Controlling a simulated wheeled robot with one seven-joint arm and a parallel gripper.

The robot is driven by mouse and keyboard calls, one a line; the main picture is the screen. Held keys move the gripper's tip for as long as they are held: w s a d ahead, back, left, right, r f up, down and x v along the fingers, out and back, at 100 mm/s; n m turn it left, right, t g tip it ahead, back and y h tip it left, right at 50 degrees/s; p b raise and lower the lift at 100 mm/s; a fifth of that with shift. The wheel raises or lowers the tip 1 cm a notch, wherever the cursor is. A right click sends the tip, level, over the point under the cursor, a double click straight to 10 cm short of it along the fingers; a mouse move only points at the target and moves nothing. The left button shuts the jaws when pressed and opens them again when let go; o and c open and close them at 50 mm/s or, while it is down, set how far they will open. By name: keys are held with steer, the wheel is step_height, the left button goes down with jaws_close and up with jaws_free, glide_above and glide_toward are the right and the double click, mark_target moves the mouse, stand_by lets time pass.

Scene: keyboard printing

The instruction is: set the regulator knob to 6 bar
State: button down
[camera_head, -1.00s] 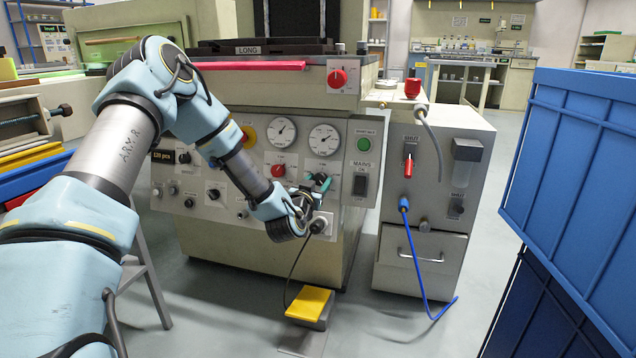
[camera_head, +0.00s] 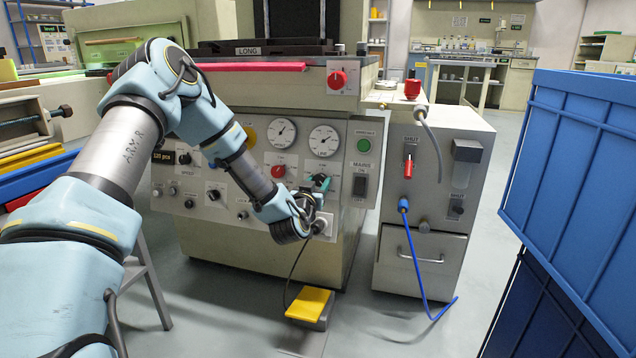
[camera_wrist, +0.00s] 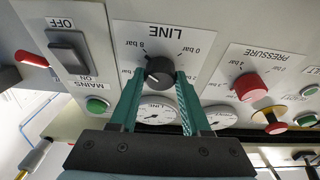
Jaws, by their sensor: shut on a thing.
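The regulator knob (camera_wrist: 159,71) is the black knob under the LINE label, upside down in the wrist view. Its plate (camera_wrist: 170,34) shows "0 bar" and "8 bar"; other marks are partly covered by my fingers. A pale mark shows on the knob's side near my left finger, but I cannot tell its exact reading. My gripper (camera_wrist: 160,74) has one teal finger on each side of the knob and is shut on it. In the head view my gripper (camera_head: 320,183) is at the panel's lower right and hides the knob.
A red PRESSURE knob (camera_wrist: 251,87) is beside the LINE plate. The MAINS switch (camera_wrist: 68,52) and a green button (camera_wrist: 96,105) are on the other side. Two dial gauges (camera_head: 324,140) are above my gripper. A blue crate (camera_head: 570,170) stands at the right.

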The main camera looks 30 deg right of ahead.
steer(key=n+y+p, duration=0.1)
steer(key=n, duration=0.2)
steer(key=n+t+y+p, duration=0.1)
steer(key=n, duration=0.3)
steer(key=shift+s+d+r+n, duration=0.1)
steer(key=shift+r+n, duration=0.05)
steer(key=shift+n, duration=0.15)
steer(key=n+y+p, duration=0.1)
steer(key=n, duration=0.2)
steer(key=n+y+p, duration=0.1)
steer(key=n, duration=0.2)
steer(key=shift+n+y+p, duration=0.4)
steer(key=shift+c, duration=1.8)
jaws_free()
steer(key=p+v, duration=0.2)
steer(key=v, duration=0.8)
steer(key=shift+s, duration=0.4)
